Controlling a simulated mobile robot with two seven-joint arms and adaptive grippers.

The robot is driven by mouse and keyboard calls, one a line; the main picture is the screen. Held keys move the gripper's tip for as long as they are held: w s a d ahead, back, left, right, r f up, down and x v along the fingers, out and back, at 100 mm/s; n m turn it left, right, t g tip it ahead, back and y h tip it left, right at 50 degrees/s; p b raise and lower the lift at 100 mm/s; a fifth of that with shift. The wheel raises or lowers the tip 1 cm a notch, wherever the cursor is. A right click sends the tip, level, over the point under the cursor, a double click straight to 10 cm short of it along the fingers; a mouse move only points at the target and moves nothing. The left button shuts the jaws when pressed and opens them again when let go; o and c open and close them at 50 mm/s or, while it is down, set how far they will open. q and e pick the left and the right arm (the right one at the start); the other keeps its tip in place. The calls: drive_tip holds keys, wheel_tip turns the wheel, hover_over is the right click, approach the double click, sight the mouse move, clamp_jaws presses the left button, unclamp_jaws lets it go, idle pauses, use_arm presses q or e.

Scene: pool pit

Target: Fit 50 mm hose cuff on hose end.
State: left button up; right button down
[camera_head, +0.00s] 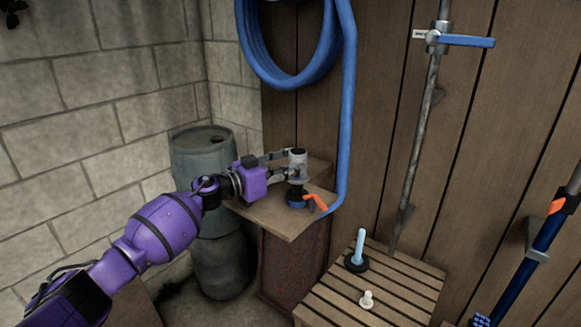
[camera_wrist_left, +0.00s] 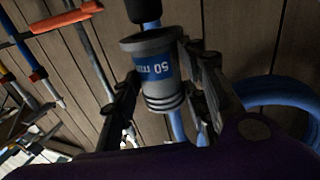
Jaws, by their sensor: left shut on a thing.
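The hose cuff (camera_head: 298,158) is a grey cylinder, held upright over the small wooden shelf. In the left wrist view the cuff (camera_wrist_left: 154,70) shows a blue label reading "50" and ribs at one end. My left gripper (camera_head: 287,170) is shut on the cuff, with a finger on each side. Just below the cuff is a dark blue and black fitting with an orange lever (camera_head: 315,202). The blue hose (camera_head: 346,110) hangs from a coil on the wall down to the shelf. I cannot tell whether the cuff touches the hose end. My right gripper is out of view.
The small shelf (camera_head: 262,217) sits in the corner beside a grey barrel (camera_head: 205,160). A slatted bench (camera_head: 405,288) at the lower right holds a black disc with a light blue handle (camera_head: 360,245) and a small white piece (camera_head: 367,300). A blue-handled valve (camera_head: 465,41) is on the wall pipe.

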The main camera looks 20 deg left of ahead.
sight(291, 179)
use_arm(q)
drive_tip(key=shift+f, duration=0.35)
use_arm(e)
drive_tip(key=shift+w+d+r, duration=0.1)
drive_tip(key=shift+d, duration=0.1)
use_arm(q)
drive_tip(key=shift+f, duration=0.15)
drive_tip(key=shift+f, duration=0.85)
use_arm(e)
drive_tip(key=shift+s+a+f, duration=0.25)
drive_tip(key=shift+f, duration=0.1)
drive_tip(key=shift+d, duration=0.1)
use_arm(q)
drive_tip(key=shift+f, duration=0.1)
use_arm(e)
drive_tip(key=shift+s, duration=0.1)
use_arm(q)
drive_tip(key=shift+f, duration=0.3)
drive_tip(key=shift+f+b, duration=0.3)
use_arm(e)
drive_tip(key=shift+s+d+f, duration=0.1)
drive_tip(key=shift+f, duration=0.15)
